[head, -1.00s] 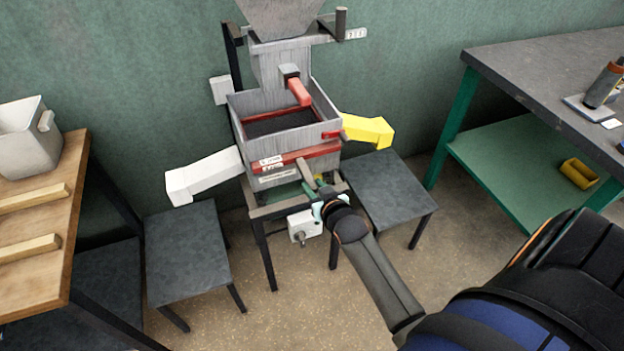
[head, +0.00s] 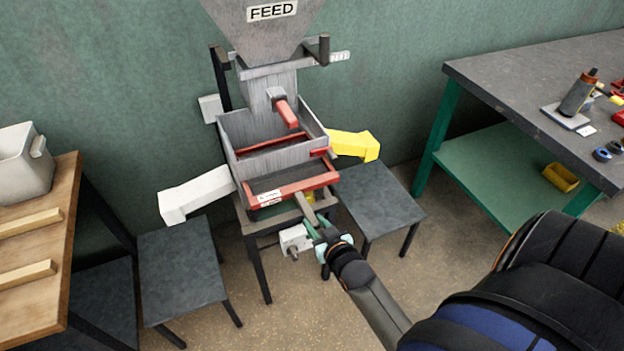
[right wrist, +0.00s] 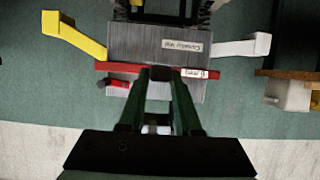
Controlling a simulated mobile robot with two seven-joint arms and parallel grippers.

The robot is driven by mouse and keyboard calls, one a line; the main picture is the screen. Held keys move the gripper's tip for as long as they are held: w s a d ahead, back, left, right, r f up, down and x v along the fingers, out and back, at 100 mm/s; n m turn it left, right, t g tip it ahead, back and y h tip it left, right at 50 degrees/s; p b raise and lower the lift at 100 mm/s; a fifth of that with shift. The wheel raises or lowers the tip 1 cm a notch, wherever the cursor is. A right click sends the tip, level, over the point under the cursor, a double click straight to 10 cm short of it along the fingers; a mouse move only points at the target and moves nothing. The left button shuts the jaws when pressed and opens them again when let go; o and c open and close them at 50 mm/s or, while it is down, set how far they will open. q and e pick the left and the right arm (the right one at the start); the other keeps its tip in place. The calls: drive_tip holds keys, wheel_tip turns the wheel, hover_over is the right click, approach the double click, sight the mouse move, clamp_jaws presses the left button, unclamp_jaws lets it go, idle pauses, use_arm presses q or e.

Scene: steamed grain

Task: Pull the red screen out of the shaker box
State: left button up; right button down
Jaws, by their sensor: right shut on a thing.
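The red screen (head: 314,184) is a red frame with dark mesh. It juts forward from the grey shaker box (head: 226,148), with its front bar clear of the box's front wall and its rear part still inside. A pale handle (head: 304,207) sticks out from the front bar. My right gripper (head: 312,224) is shut on this handle, in front of the screen. In the right wrist view, the green fingers (right wrist: 158,78) reach up to the red front bar (right wrist: 115,67), hiding its middle; the grey box (right wrist: 145,38) is behind. My left gripper is not in view.
A white chute (head: 195,195) and a yellow chute (head: 352,145) stick out either side of the box. Low dark tables (head: 185,265) (head: 380,205) stand below them. A red-handled lever (head: 287,112) is above the box. Open floor lies in front.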

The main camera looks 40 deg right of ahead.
drive_tip(key=shift+s+a, duration=0.3)
drive_tip(key=shift+s, duration=0.3)
drive_tip(key=shift+f, duration=0.1)
